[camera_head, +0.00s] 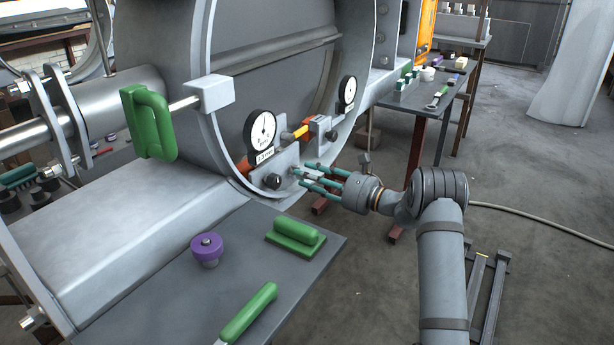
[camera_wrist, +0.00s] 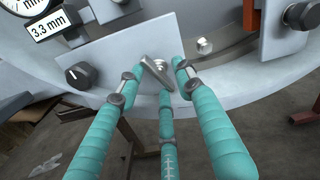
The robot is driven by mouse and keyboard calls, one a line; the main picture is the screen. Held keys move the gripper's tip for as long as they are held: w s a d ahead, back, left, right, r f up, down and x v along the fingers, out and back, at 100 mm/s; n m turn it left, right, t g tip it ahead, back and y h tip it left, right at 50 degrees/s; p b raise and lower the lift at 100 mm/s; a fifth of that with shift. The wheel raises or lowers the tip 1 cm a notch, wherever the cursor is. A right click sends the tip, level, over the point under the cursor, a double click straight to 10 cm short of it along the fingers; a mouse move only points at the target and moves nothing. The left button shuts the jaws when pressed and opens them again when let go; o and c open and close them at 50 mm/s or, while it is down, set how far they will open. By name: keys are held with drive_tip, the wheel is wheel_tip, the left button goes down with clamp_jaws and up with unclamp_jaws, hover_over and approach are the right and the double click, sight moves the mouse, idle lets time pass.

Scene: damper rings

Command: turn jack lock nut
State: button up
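My gripper (camera_head: 306,175) has three teal fingers and reaches from the right to a grey plate (camera_head: 280,160) at the bottom of the large ring. In the wrist view, the spread fingertips (camera_wrist: 157,80) are around a small metal piece with a flat, lever-like arm (camera_wrist: 157,72), seemingly the jack lock nut. A gap shows between the fingers; I cannot tell whether any tip touches the piece. A black knob (camera_wrist: 81,75) is left of it on the plate. A small bright nut or bolt head (camera_wrist: 204,46) is to the right.
A dial gauge (camera_head: 262,130) with a millimetre label stands above the plate; a second gauge (camera_head: 347,92) is further right. A front table (camera_head: 180,262) holds a purple knob (camera_head: 206,250) and green-handled tools. A back table (camera_head: 412,104) carries small parts.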

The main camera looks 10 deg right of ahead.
drive_tip(key=shift+s+d, duration=0.4)
drive_tip(key=shift+s, duration=0.1)
drive_tip(key=b+v, duration=0.2)
drive_tip(key=v, duration=0.4)
idle(0.4)
